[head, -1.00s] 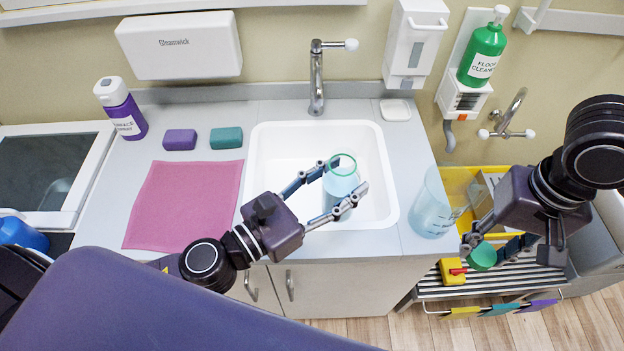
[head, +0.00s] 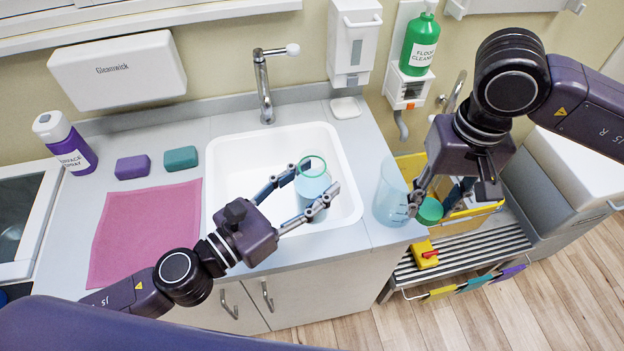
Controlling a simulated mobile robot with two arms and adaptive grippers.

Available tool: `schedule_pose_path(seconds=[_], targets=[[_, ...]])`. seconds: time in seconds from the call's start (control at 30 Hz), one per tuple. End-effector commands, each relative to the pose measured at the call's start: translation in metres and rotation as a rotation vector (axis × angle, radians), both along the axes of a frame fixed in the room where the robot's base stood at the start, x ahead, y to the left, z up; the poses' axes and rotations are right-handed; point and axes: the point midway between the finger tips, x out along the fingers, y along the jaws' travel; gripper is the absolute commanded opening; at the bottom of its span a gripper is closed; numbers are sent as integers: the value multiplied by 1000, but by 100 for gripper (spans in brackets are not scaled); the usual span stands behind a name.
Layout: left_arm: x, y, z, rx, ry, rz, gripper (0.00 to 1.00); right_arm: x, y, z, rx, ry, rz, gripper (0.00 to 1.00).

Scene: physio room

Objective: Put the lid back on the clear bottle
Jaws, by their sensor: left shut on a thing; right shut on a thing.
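The clear bottle (head: 312,187) stands upright over the sink, with a green ring at its open mouth and bluish contents. My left gripper (head: 318,178) is shut around its upper body, one finger on each side. The green lid (head: 430,211) is in my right gripper (head: 436,200), which is shut on it, to the right of the counter's end. The lid is apart from the bottle, with the clear measuring jug between them in the picture. Part of the lid is hidden by the fingers.
The measuring jug (head: 390,196) stands at the counter's right end, close to my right gripper. The tap (head: 264,85) rises behind the white sink (head: 235,165). A pink cloth (head: 140,230), two sponges and a purple spray bottle (head: 66,145) are left. A yellow-red item (head: 424,255) lies on the slatted rack.

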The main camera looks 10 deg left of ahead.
Motion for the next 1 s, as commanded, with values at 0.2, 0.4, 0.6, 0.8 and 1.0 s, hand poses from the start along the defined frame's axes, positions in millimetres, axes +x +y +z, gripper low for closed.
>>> schedule_pose_path(seconds=[0.2, 0.4, 0.6, 0.8, 1.0], targets=[[0, 0, 2, -1, -3, 0, 0, 35, 69, 49, 8, -16, 155, 26], [0, 0, 2, -1, -3, 0, 0, 45, 132, 94, 5, -12, 299, 26], [0, 0, 2, -2, -4, 0, 0, 39, 182, 126, -5, -1, 415, 26], [0, 0, 2, -2, -4, 0, 0, 32, 204, 141, -11, 9, 471, 26], [0, 0, 2, -2, -4, 0, 0, 31, 207, 142, -11, 10, 479, 26]])
